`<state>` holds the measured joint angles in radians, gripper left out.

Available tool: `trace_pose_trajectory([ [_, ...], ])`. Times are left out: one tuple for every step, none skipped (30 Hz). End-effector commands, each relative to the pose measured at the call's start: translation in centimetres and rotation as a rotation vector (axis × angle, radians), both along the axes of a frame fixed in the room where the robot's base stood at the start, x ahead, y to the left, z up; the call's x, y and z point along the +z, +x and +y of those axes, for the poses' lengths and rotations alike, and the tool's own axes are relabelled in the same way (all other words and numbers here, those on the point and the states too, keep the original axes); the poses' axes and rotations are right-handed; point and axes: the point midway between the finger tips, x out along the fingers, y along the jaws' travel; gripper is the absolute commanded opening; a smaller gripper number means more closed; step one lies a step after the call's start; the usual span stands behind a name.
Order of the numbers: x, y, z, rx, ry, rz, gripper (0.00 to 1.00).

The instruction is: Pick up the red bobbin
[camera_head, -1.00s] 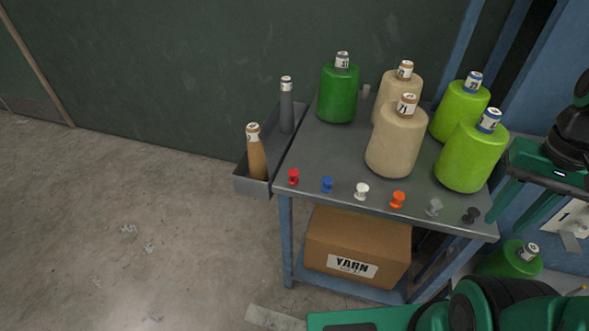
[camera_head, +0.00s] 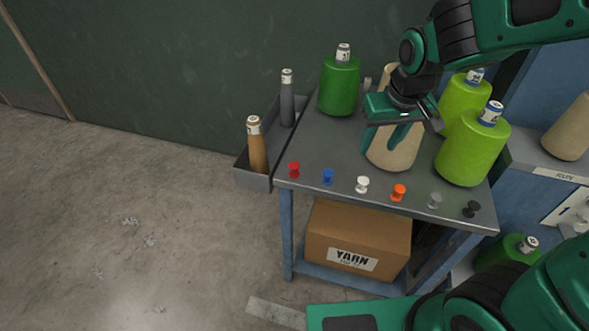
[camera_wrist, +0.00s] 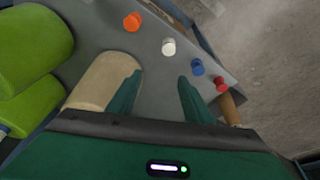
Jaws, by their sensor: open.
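The red bobbin (camera_head: 294,170) stands at the front left corner of the grey table top (camera_head: 322,146). In the wrist view the red bobbin (camera_wrist: 221,84) shows at the right, beyond the fingertips. My gripper (camera_head: 384,147) is open and empty over the table, in front of a beige cone. It is to the right of the red bobbin and apart from it. In the wrist view my gripper's fingers (camera_wrist: 159,82) are spread, with bare table between them.
Blue (camera_head: 328,177), white (camera_head: 362,184), orange (camera_head: 399,192), grey (camera_head: 435,200) and black (camera_head: 471,208) bobbins line the front edge. Large cones, green (camera_head: 339,88), beige (camera_head: 392,150) and lime (camera_head: 474,150), stand behind. A side tray (camera_head: 252,180) holds two narrow cones at the left.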

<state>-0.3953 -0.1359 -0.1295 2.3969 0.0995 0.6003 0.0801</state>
Motion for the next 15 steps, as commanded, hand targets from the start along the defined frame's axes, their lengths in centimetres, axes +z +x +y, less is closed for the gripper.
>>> trace_pose_trajectory([
  [-0.5, 0.9, 3.2, 0.068, 0.004, -0.016, 0.46],
  [-0.8, 1.4, 4.8, 0.1, 0.007, -0.028, 0.46],
  [-1.1, 1.9, 6.9, 0.139, 0.014, -0.045, 0.46],
  [-1.3, 2.2, 8.4, 0.167, 0.018, -0.055, 0.46],
  [-1.5, 2.4, 9.8, 0.193, 0.023, -0.064, 0.46],
  [-1.7, 2.5, 11.5, 0.224, 0.029, -0.075, 0.46],
  [-1.9, 2.6, 12.6, 0.244, 0.033, -0.081, 0.46],
  [-2.0, 2.7, 13.7, 0.263, 0.038, -0.089, 0.46],
  [-2.1, 2.7, 14.8, 0.283, 0.043, -0.096, 0.46],
  [-2.3, 2.7, 15.5, 0.295, 0.046, -0.1, 0.46],
  [-2.4, 2.7, 16.1, 0.305, 0.049, -0.103, 0.46],
  [-2.5, 2.7, 16.7, 0.315, 0.052, -0.107, 0.46],
  [-2.6, 2.7, 17.0, 0.321, 0.052, -0.109, 0.46],
  [-2.7, 2.8, 17.3, 0.324, 0.054, -0.11, 0.46],
  [-3.1, 2.9, 17.5, 0.326, 0.054, -0.11, 0.46],
])
